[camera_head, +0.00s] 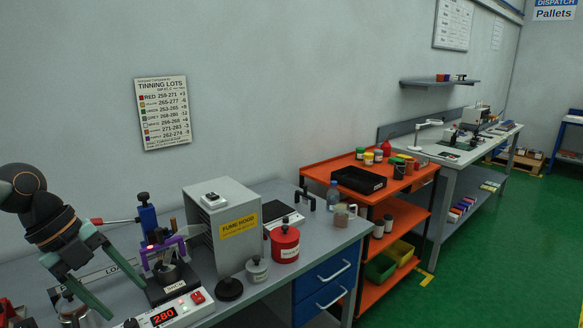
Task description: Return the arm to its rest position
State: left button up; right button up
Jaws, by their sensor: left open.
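My left arm comes in from the left edge. Its gripper (126,300) has two green fingers spread wide apart, with nothing between them. It hangs above the grey bench (275,276), to the left of a small black-based pot station (166,288) with a purple clamp and a blue-topped post. A metal pot (73,312) is partly hidden below the fingers. My right gripper is out of view.
A grey fume hood (240,251), a red canister (285,243) and a small grey pot (257,270) stand on the bench. An orange cart (405,215) holds a black tray and several jars. A second workbench (461,156) stands beyond. Green floor (505,255) is clear at right.

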pick_arm(q)
jog(key=s+a+f+n+t+h, duration=0.1)
jog(key=s+a+f+n+t, duration=0.1)
jog(key=a+f+n+t, duration=0.55)
jog(key=s+a+f+n+t+h, duration=0.2)
jog(key=a+f+n+t, duration=0.15)
jog(key=f, duration=0.65)
jog(key=s+d+f+n+y, duration=0.3)
jog(key=s+f+n+y, duration=0.35)
jog(key=f, duration=0.65)
jog(key=s+d+f+n+g, duration=0.1)
jog(key=s+d+f+n, duration=0.1)
jog(key=d, duration=0.4)
jog(key=s+d+f+n+g+h, duration=0.1)
jog(key=s+d+f+n, duration=0.1)
jog(key=d, duration=0.5)
jog(key=s+d+f+n+g, duration=0.1)
jog(key=s+d+f+n, duration=0.2)
jog(key=d, duration=0.3)
jog(key=shift+s+d+f, duration=0.35)
jog(key=shift+s+f, duration=0.15)
jog(key=shift+f, duration=0.25)
